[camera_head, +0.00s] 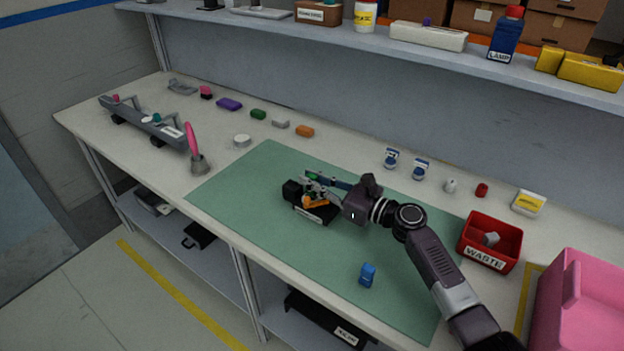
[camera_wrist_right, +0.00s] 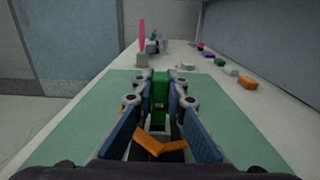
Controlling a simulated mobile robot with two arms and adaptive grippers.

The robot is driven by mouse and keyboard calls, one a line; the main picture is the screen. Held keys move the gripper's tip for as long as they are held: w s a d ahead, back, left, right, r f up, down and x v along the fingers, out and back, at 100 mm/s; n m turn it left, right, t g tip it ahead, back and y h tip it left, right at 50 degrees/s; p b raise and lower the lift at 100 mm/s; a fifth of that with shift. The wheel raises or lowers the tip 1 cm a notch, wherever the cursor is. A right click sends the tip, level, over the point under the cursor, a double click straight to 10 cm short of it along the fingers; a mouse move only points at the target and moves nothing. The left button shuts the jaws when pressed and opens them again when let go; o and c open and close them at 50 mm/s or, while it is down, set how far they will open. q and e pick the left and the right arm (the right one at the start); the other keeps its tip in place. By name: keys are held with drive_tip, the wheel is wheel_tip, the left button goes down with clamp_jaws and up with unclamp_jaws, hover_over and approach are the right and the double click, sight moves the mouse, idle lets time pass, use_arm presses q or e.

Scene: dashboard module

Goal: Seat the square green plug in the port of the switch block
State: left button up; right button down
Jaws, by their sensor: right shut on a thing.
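My right gripper (camera_head: 315,184) is shut on the green plug (camera_head: 312,176) over the green mat. In the right wrist view the plug (camera_wrist_right: 160,88) stands upright between the blue fingers, at the fingertips (camera_wrist_right: 160,103). The black switch block (camera_head: 293,192) sits on the mat directly under the gripper. An orange part (camera_head: 316,202) shows at the block's near side, and between the fingers in the wrist view (camera_wrist_right: 158,146). The fingers hide the port, so I cannot tell whether the plug touches it or is in it. My left gripper is not in view.
A blue piece (camera_head: 368,275) stands on the green mat (camera_head: 250,190) to the front right. A red waste bin (camera_head: 489,262) is at the right. Several small coloured pieces line the back of the bench. The mat's left part is clear.

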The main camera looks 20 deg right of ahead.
sight(310, 192)
drive_tip(key=shift+f+b, duration=0.9)
drive_tip(key=shift+f, duration=0.2)
drive_tip(key=shift+s+a+f, duration=0.15)
drive_tip(key=shift+a+f, duration=0.05)
drive_tip(key=shift+f, duration=0.1)
drive_tip(key=shift+s+a+f+b, duration=0.1)
drive_tip(key=shift+f+b, duration=0.1)
drive_tip(key=shift+b, duration=0.2)
drive_tip(key=shift+f, duration=0.15)
drive_tip(key=shift+a, duration=0.1)
drive_tip(key=shift+w+d+r+p, duration=0.2)
drive_tip(key=shift+d+r+p, duration=0.1)
drive_tip(key=shift+r+p, duration=0.5)
drive_tip(key=shift+w, duration=0.1)
drive_tip(key=shift+r, duration=0.2)
drive_tip(key=shift+p, duration=0.5)
idle(0.4)
